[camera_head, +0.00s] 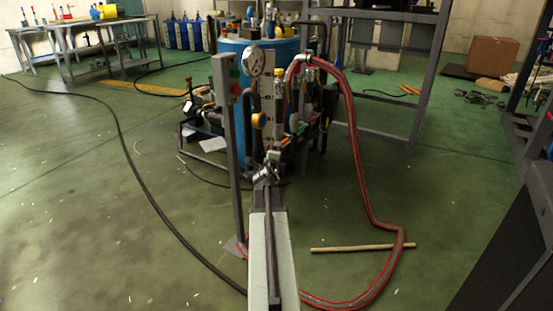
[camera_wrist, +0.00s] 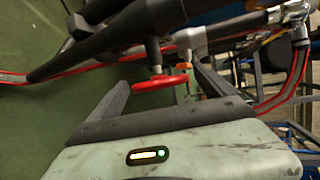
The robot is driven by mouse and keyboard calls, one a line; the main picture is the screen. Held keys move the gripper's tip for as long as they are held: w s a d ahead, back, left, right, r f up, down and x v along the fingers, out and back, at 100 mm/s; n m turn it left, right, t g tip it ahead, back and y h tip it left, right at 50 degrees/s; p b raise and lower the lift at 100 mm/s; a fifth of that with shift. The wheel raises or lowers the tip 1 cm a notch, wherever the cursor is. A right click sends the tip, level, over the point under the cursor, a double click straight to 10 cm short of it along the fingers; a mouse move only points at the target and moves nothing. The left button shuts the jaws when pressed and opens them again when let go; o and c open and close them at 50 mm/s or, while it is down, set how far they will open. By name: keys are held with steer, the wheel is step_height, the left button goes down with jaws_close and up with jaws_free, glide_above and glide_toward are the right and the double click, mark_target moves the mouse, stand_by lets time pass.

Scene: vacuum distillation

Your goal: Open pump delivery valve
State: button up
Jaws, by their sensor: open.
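In the wrist view, a small red handwheel (camera_wrist: 160,84) sits on a short stem below a dark pipe (camera_wrist: 150,22). My gripper (camera_wrist: 159,76) is open, with one finger on each side of the red handwheel. No contact with the wheel is visible. A small orange part (camera_wrist: 184,66) shows just behind it, near the right finger. No label shows whether the red wheel is the pump delivery valve. In the head view, my gripper (camera_head: 267,168) is at the front of the pump skid, small and partly hidden by my arm, and the red wheel cannot be made out.
A blue tank (camera_head: 262,62), a pressure gauge (camera_head: 255,61) and a post with buttons (camera_head: 228,140) crowd the skid. A red-edged hose (camera_head: 357,150) loops down on the right to the floor, near a wooden stick (camera_head: 355,248). The left floor is mostly clear except for a black cable (camera_head: 125,150).

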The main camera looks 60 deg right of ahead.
steer(key=p+v, duration=0.1)
steer(key=v, duration=0.5)
steer(key=shift+a+p, duration=0.3)
steer(key=shift+p, duration=0.05)
steer(key=shift+s, duration=0.1)
